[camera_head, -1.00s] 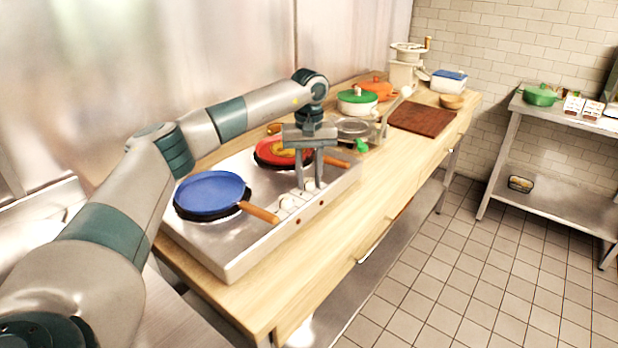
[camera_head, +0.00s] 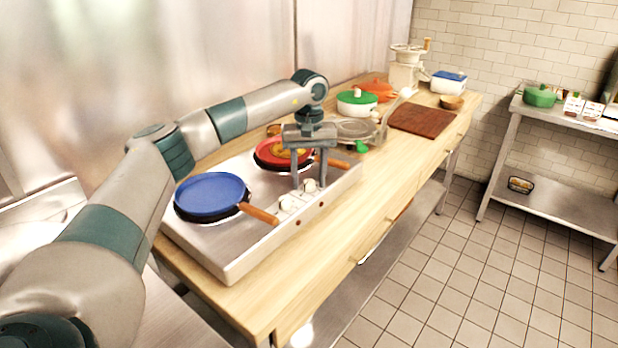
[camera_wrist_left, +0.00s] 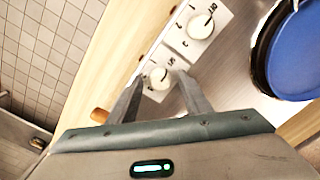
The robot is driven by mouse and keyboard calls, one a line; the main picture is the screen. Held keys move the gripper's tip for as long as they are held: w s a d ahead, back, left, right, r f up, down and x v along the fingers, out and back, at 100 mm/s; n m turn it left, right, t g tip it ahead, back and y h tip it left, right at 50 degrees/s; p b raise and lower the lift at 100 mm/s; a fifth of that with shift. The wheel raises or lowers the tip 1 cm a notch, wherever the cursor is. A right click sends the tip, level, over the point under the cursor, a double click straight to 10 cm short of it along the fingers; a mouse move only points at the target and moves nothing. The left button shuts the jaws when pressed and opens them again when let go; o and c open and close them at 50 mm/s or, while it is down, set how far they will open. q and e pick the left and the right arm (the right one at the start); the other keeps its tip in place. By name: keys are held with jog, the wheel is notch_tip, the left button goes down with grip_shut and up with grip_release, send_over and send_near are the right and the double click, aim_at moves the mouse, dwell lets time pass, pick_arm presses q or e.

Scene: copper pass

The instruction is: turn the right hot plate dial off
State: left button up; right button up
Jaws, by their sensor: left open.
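The right hot plate dial (camera_head: 310,185) is a white round knob on the front edge of the steel hot plate (camera_head: 240,256). It also shows in the left wrist view (camera_wrist_left: 159,77), on a white label plate. My left gripper (camera_head: 309,179) points down at this dial with its fingers spread. In the left wrist view its fingertips (camera_wrist_left: 159,75) lie on either side of the dial, with small gaps visible. The left dial (camera_head: 288,203) sits beside it, and also shows in the left wrist view (camera_wrist_left: 200,26). My right gripper is not in view.
A blue pan (camera_head: 212,194) and a red pan (camera_head: 272,154) with food stand on the hot plate, their wooden handles reaching toward the front edge. A white pot with a green lid (camera_head: 357,103) and a brown board (camera_head: 422,121) are farther along the wooden counter (camera_head: 330,240).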

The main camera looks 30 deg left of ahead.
pick_arm(q)
jog(key=shift+r, duration=0.5)
notch_tip(320, 180, up, 8)
jog(key=r+b, duration=0.1)
jog(key=b, duration=0.1)
notch_tip(320, 180, up, 7)
send_over(309, 181)
jog(key=shift+r, duration=0.2)
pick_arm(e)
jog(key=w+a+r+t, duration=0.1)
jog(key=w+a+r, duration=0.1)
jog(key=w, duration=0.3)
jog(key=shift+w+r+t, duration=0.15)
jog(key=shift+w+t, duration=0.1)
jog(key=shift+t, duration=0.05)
